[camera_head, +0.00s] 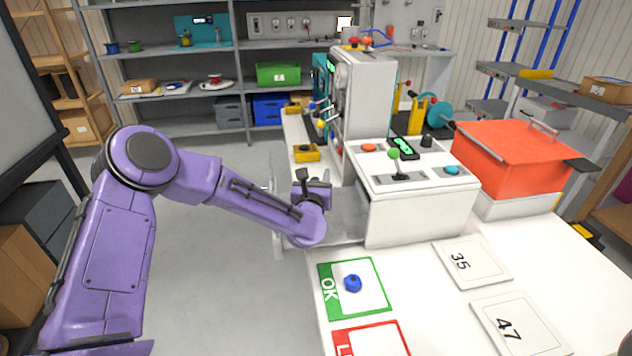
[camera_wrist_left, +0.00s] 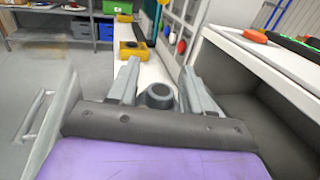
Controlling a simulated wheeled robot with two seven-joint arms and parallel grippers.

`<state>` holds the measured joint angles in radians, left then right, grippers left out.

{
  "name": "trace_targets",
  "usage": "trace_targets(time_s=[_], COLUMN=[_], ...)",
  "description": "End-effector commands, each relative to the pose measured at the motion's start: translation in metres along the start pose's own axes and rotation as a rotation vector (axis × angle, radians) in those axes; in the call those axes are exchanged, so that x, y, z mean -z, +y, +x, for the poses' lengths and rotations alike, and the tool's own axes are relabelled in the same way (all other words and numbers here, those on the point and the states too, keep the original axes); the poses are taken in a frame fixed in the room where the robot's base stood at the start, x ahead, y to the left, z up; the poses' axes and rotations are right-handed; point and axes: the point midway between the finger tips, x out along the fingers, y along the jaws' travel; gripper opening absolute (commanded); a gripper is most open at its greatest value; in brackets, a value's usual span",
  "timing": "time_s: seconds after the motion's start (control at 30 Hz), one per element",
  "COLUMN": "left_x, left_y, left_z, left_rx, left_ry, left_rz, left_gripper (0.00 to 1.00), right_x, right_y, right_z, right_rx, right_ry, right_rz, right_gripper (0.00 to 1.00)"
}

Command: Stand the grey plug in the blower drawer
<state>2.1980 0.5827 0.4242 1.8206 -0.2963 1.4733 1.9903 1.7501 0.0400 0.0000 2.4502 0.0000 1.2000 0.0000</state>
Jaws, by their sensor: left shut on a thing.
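My left gripper (camera_head: 314,196) is at the left side of the white control-panel housing (camera_head: 420,215), over a grey drawer-like part (camera_head: 346,216) that extends left from it. In the left wrist view the two grey fingers (camera_wrist_left: 160,72) are shut on a dark grey round piece, seemingly the grey plug (camera_wrist_left: 160,96). Its lower part is hidden by the gripper body. A light grey handle (camera_wrist_left: 36,118), seemingly on the drawer front, shows at left; it also shows in the head view (camera_head: 277,215). A dark recess (camera_wrist_left: 262,110) opens at right. My right gripper is not seen.
A blue piece (camera_head: 353,283) lies on the green OK mat (camera_head: 377,311), with a red-edged mat (camera_head: 372,338) in front. Cards marked 35 (camera_head: 472,263) and 47 (camera_head: 520,325) lie right. A red lidded box (camera_head: 510,160) stands behind. The tall white machine (camera_head: 365,95) rises beyond the gripper.

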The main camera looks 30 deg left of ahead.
Motion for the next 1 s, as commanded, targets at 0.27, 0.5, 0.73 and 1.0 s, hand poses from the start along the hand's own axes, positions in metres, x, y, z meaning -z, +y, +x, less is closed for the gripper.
trace_targets(time_s=[0.27, 0.5, 0.73, 1.0], left_x=[0.012, 0.015, 0.015, 0.015], left_y=[0.000, 0.000, 0.000, -0.001], left_z=[0.000, -0.001, -0.001, -0.024], left_rx=[0.001, 0.001, 0.001, 0.004], left_ry=[-0.001, 0.000, 0.000, 0.001], left_rz=[-0.001, 0.000, 0.000, -0.003], left_gripper=[0.00, 0.69, 0.76, 0.76], right_x=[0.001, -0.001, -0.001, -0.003], right_y=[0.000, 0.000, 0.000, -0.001], right_z=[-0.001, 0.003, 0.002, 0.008], right_rx=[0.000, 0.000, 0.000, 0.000], right_ry=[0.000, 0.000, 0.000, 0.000], right_rz=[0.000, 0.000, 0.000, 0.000], right_gripper=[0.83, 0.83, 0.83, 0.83])
